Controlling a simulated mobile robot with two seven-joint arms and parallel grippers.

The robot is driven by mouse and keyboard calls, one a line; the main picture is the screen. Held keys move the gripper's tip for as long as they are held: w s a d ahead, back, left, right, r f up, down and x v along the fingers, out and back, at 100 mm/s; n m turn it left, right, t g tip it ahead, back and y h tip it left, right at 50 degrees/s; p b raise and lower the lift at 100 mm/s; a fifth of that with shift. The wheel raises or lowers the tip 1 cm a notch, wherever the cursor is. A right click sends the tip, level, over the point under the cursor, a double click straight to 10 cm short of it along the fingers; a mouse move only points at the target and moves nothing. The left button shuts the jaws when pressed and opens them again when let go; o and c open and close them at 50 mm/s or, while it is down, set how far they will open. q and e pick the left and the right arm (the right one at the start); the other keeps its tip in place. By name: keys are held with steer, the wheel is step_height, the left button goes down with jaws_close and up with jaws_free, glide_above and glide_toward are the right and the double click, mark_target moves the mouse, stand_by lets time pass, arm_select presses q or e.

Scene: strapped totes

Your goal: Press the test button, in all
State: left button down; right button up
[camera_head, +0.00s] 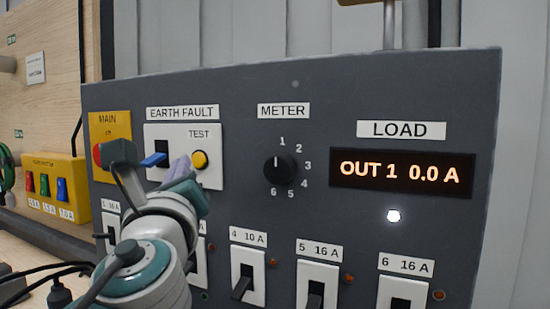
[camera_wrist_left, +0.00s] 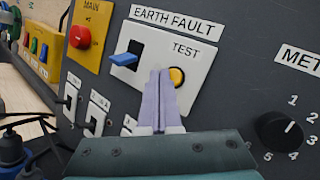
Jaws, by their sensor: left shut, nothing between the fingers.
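The yellow round test button (camera_head: 200,159) sits on the white earth fault plate (camera_head: 212,181), under the word TEST. It also shows in the left wrist view (camera_wrist_left: 177,77), partly behind my fingers. My left gripper (camera_head: 180,167) is shut and empty, its pale purple fingertips just left of the button. In the left wrist view the fingertips (camera_wrist_left: 159,72) overlap the button's left edge; I cannot tell whether they touch it. A blue lever (camera_head: 154,159) on the same plate is left of the fingers. My right gripper is not in view.
The grey panel (camera_head: 330,90) carries a black meter knob (camera_head: 280,168), a display (camera_head: 402,173) reading OUT 1 0.0 A and a lit white lamp (camera_head: 394,215). Breaker switches (camera_head: 247,276) line its lower part. A red button (camera_wrist_left: 80,37) on a yellow plate is at the left.

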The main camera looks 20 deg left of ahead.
arm_select(q)
steer(key=shift+s+a+p, duration=0.2)
steer(key=shift+s+p, duration=0.6)
steer(key=shift+s, duration=1.7)
